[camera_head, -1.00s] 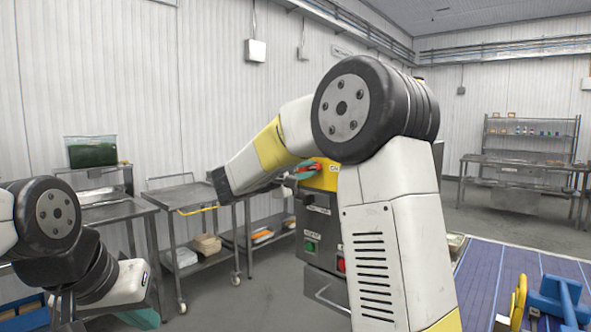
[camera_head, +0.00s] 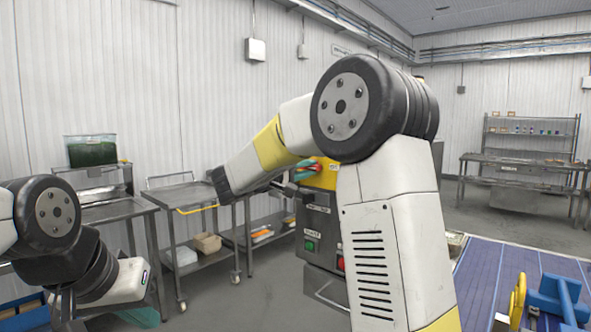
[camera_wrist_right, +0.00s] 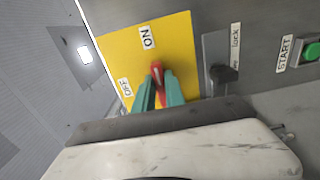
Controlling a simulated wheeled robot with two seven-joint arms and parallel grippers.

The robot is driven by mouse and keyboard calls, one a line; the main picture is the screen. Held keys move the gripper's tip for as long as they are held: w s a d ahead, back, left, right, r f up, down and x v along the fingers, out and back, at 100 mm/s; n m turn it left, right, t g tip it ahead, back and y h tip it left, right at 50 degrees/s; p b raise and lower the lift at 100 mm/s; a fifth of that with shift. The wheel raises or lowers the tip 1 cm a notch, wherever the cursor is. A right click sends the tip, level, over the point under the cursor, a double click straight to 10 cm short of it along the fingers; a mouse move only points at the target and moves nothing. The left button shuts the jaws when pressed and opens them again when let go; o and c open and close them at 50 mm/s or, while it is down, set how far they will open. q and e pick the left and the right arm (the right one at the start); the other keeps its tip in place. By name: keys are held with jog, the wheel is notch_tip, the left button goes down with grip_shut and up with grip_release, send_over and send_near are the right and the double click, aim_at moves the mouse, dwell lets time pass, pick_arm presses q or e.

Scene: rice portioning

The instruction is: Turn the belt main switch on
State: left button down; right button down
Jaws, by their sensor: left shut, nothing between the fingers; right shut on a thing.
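The main switch is a red lever (camera_wrist_right: 158,70) on a yellow plate (camera_wrist_right: 115,55) with ON and OFF labels, on a grey control box (camera_head: 318,225). In the right wrist view the lever's tip points toward the ON label (camera_wrist_right: 147,38); the OFF label (camera_wrist_right: 125,87) lies to the left. My right gripper (camera_head: 304,173) is shut on the lever, with a teal finger on each side of it (camera_wrist_right: 159,92). The lever's base is hidden between the fingers. My left gripper (camera_head: 146,318) is shut and empty at the bottom left, partly cut off by the picture's edge.
The box also carries a black lock knob (camera_wrist_right: 222,75) and a green START button (camera_wrist_right: 312,52), close to my right gripper. A red button (camera_head: 341,264) shows lower on the box. A blue belt (camera_head: 490,270) lies at right. Steel carts (camera_head: 190,200) stand at left.

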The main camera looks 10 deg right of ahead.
jog(key=c, duration=1.4)
grip_release()
jog(key=v, duration=0.7)
jog(key=shift+s+a, duration=0.25)
jog(key=shift+a, duration=0.1)
jog(key=s+d+f+m+g+y, duration=0.1)
jog(key=s+d+f+g+y, duration=0.2)
jog(key=s+d+f, duration=0.35)
jog(key=s+d+f+m+g+y, duration=0.1)
jog(key=s+d+f+g+y, duration=0.2)
jog(key=s+d+f, duration=0.35)
jog(key=s+a+f+m+y, duration=0.1)
jog(key=s+a+m+y, duration=0.1)
jog(key=s+a+y, duration=0.3)
jog(key=s+a+f+m+t+y, duration=0.1)
jog(key=s+a+f+m+y, duration=0.1)
jog(key=s+a+y, duration=0.3)
jog(key=s+a, duration=0.1)
jog(key=s, duration=0.3)
jog(key=shift+m, duration=0.4)
